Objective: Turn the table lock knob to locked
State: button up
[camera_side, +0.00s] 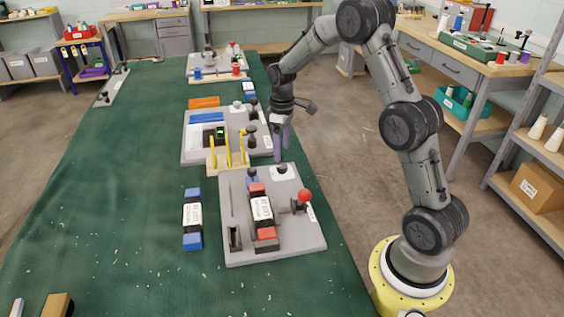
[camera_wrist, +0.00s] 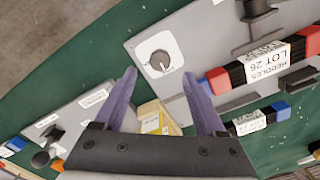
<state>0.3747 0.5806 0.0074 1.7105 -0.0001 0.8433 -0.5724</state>
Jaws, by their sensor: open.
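The lock knob (camera_wrist: 160,63) is a small dark round knob on a white plate, near one corner of a grey panel (camera_wrist: 215,30) in the wrist view. In the side view the same plate with its knob (camera_side: 281,169) sits at the far edge of the near grey panel. I cannot read the knob's setting. My gripper (camera_side: 281,140) points down with purple fingers, above and a little beyond the knob. In the wrist view my open, empty gripper (camera_wrist: 160,78) shows its fingertips on either side of the knob in the picture, apart from it.
On the near panel are a labelled red-and-black heddle bundle (camera_side: 263,215), a red ball lever (camera_side: 304,196) and a slotted slider (camera_side: 234,236). A blue-ended bundle (camera_side: 192,218) lies left on the green table (camera_side: 120,210). Yellow posts (camera_side: 228,150) stand beyond the panel.

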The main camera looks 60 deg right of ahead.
aim_at(282, 166)
notch_tip(282, 166, down, 6)
jog(key=shift+r, duration=0.15)
dwell(0.3)
grip_shut()
